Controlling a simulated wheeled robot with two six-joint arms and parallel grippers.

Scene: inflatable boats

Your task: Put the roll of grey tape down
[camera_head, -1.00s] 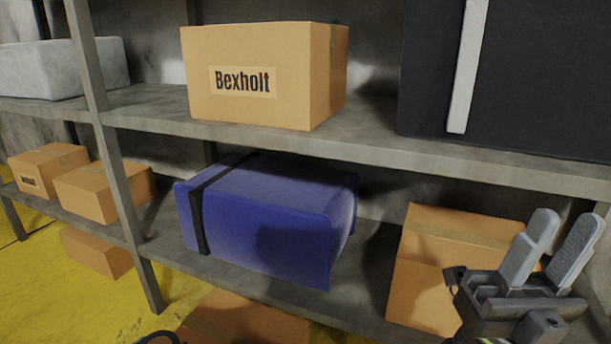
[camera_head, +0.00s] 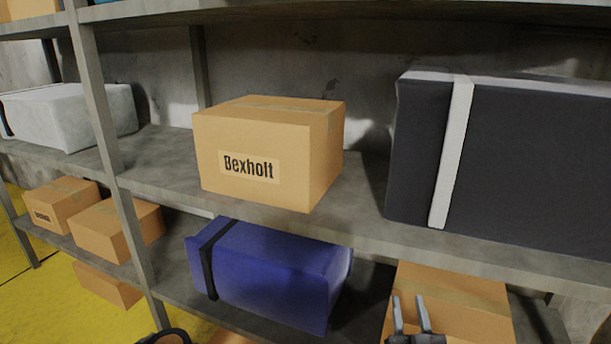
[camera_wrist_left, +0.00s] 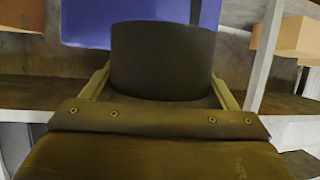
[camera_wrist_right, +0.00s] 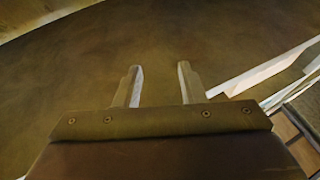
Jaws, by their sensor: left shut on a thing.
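The roll of grey tape (camera_wrist_left: 162,62) shows in the left wrist view as a dark, wide cylinder. My left gripper (camera_wrist_left: 160,88) is shut on it, with a finger on each side. In the head view only a dark curved rim, likely the roll (camera_head: 166,336), shows at the bottom edge; the left gripper itself is out of sight there. My right gripper (camera_head: 412,318) is at the bottom of the head view, in front of a cardboard box. Its two fingers stand apart with nothing between them, as the right wrist view (camera_wrist_right: 160,82) also shows.
A blue strapped bundle (camera_head: 270,272) lies on the lower shelf, close behind the roll in the left wrist view. The Bexholt box (camera_head: 250,165) and a black case (camera_head: 520,165) stand on the middle shelf (camera_head: 365,222). Bare shelf shows between them. A grey post (camera_head: 100,120) stands left.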

